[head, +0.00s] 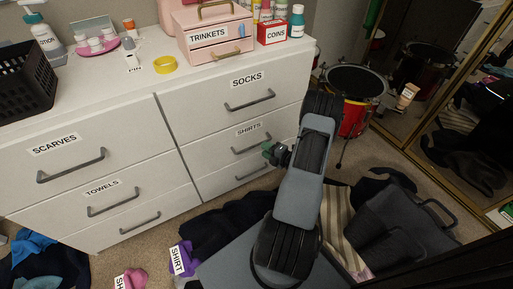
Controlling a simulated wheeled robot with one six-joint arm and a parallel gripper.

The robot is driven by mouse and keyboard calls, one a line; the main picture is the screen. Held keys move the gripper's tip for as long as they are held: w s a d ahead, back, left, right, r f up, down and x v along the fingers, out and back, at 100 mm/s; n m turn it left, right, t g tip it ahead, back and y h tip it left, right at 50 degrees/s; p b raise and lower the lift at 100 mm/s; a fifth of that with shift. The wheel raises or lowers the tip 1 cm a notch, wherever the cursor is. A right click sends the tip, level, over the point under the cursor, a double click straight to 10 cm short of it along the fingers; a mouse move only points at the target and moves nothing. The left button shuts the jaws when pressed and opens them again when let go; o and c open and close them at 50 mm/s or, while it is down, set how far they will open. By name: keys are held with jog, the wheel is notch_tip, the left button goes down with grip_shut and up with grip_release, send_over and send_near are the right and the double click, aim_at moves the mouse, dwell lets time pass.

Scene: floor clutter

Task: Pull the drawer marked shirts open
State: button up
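The white dresser (128,82) fills the back left of the head view. The drawer marked shirts (215,155) is the middle one in its right column, below the socks drawer (205,115). The shirts drawer looks closed, flush with its neighbours. Its grey bar handle (250,145) runs under the "SHIRTS" label (249,129). My gripper (268,150) appears beside the right end of this handle, seen from behind and above. I cannot tell whether it touches the handle. Its fingers are small and partly hidden, so their opening does not show clearly. My arm covers the dresser's right edge.
A dark grey bag (400,225) lies to the right. A red drum (354,100) stands beside the dresser. A pink trinkets box (214,40) and black basket (24,80) stand on top.

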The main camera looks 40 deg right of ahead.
aim_at(256, 145)
jog(key=shift+b+x, duration=0.65)
jog(key=shift+x, duration=2.3)
grip_shut()
